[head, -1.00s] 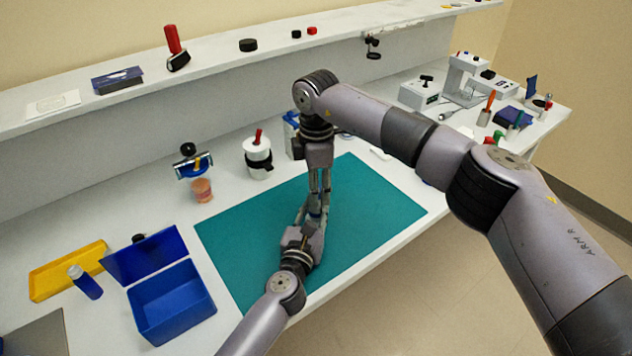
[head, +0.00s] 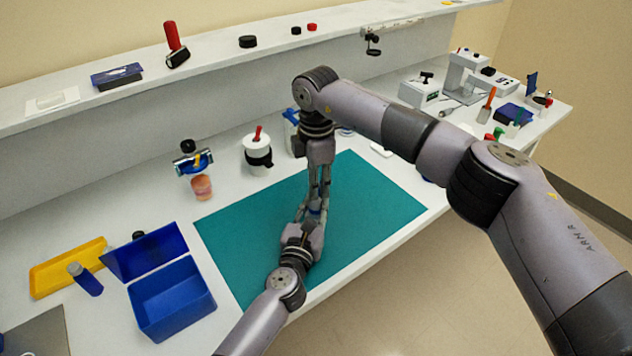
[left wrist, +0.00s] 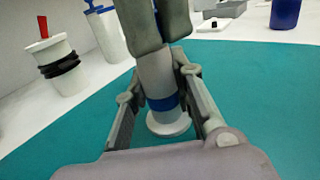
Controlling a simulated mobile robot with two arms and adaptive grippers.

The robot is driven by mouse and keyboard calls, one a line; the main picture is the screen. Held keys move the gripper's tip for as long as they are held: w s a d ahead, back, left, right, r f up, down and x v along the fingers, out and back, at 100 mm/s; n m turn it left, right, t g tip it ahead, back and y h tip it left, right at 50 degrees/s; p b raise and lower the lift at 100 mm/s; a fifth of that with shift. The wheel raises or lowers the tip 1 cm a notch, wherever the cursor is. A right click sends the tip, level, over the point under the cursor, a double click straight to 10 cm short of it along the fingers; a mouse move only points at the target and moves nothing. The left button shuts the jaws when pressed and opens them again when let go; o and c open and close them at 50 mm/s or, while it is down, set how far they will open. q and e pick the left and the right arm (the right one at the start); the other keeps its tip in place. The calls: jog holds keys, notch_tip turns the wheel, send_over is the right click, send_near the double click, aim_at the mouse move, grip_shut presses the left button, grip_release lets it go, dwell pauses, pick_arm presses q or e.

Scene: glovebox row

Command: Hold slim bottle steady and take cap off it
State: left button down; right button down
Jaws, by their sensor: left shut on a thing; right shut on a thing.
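The slim bottle (left wrist: 155,78) is pale grey with a blue band and a wide white foot, and stands nearly upright over the teal mat (left wrist: 255,85). My left gripper (left wrist: 160,90) is shut on the bottle's body, one finger on each side. In the head view the left gripper (head: 311,212) comes in low over the mat (head: 375,205), and the bottle is mostly hidden by the grippers. My right gripper (left wrist: 158,45) comes from above and is shut at the bottle's top; it also shows in the head view (head: 320,196). The cap is hidden between its fingers.
A white canister (head: 257,155) and a pinkish cup (head: 202,188) stand behind the mat. The mat's right part is clear.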

pick_arm(q)
jog(key=shift+f, duration=0.1)
pick_arm(e)
jog(key=n, duration=1.9)
jog(key=shift+r, duration=0.1)
jog(key=n, duration=0.6)
jog(key=shift+n, duration=0.4)
jog(key=n, duration=0.8)
jog(key=shift+n, duration=0.3)
jog(key=n, duration=0.7)
jog(key=shift+n, duration=0.3)
